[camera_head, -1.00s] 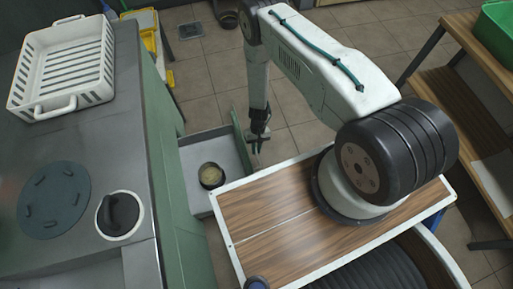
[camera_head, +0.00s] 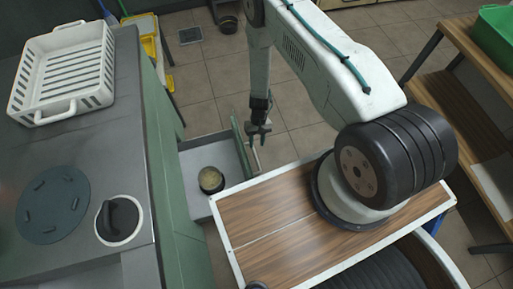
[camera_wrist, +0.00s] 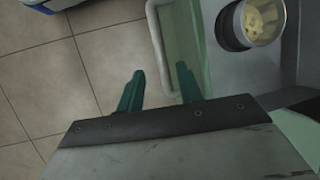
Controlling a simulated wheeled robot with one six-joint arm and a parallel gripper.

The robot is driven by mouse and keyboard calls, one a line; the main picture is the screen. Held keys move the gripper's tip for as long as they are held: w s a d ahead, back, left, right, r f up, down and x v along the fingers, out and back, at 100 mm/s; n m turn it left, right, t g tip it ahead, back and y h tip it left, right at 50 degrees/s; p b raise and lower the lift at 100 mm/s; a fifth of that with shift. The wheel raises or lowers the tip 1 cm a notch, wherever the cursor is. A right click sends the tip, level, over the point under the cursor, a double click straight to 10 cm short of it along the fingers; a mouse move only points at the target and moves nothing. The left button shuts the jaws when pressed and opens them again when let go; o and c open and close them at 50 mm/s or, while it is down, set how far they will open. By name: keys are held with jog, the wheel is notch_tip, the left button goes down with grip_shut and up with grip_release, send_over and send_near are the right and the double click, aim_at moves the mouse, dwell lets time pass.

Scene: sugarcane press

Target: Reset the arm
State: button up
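My gripper (camera_head: 258,136) hangs from my arm beside the front of the open drawer (camera_head: 205,149) in the head view. In the wrist view my gripper (camera_wrist: 158,88) has its two green fingers apart with nothing between them. The drawer's green front panel (camera_wrist: 182,45) and pale handle (camera_wrist: 155,30) lie beneath and beyond the fingers. A dark round pot (camera_head: 211,180) with pale yellowish contents stands in the drawer; it also shows in the wrist view (camera_wrist: 232,26).
A grey counter (camera_head: 120,75) at left bears a white basket (camera_head: 62,75) and a black-handled round lid (camera_head: 120,220). A wooden shelf (camera_head: 478,85) with a green crate (camera_head: 495,32) stands at right. Tiled floor (camera_head: 305,130) is open beyond the drawer.

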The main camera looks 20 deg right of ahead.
jog(key=shift+w+d+r, duration=0.15)
jog(key=shift+w+r, duration=0.05)
jog(key=shift+r, duration=0.25)
